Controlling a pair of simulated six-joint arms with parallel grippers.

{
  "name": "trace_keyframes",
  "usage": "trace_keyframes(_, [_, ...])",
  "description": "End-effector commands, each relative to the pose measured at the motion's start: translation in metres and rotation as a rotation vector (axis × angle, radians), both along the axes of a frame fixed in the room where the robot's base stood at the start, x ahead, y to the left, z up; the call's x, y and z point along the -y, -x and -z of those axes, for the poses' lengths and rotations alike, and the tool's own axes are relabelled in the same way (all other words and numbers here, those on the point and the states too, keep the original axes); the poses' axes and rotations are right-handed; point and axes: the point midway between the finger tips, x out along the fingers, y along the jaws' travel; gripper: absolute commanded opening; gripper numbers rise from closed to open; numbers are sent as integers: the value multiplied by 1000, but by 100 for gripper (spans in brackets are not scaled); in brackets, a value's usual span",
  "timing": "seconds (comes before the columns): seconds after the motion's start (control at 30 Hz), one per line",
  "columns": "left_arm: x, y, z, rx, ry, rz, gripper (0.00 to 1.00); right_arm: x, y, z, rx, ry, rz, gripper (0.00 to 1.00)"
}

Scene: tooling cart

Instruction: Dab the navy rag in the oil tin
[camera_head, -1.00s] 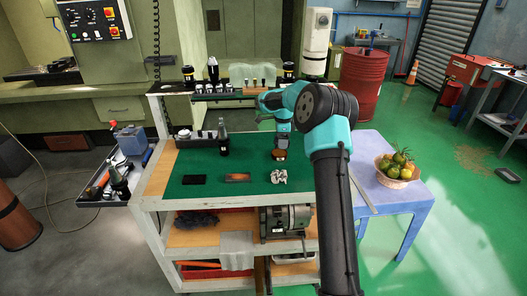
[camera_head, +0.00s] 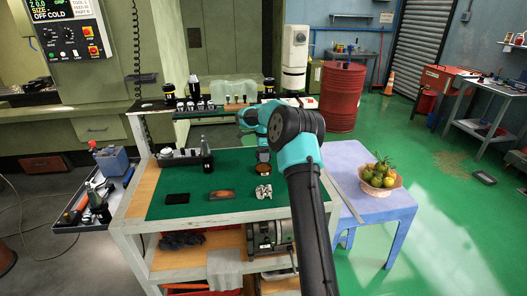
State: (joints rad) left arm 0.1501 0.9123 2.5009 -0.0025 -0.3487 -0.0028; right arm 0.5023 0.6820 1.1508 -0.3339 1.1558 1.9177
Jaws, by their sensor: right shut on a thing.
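A round tin with a brownish top, which looks like the oil tin (camera_head: 262,169), sits on the green mat towards its right side. My right gripper (camera_head: 262,156) points down just above the tin. It is shut on a small dark thing, likely the navy rag, mostly hidden by the fingers. I cannot tell whether it touches the tin. My left gripper is not in view.
On the mat (camera_head: 160,212) lie a flat black pad (camera_head: 177,199), a brown block (camera_head: 222,195) and a pale metal part (camera_head: 264,191). A dark bottle (camera_head: 206,155) stands behind. A fruit basket (camera_head: 380,180) is on the blue table (camera_head: 350,165) at right.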

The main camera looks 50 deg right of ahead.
Motion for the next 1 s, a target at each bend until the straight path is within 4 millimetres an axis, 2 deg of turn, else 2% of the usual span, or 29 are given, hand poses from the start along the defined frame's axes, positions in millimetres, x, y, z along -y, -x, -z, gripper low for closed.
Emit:
trace_keyframes(0.3, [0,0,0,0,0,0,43,0,0,29,-1,0,0,48])
trace_keyframes(0.5, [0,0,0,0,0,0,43,0,0,41,-1,0,-1,48])
trace_keyframes(1.0, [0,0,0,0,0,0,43,0,0,43,0,0,0,48])
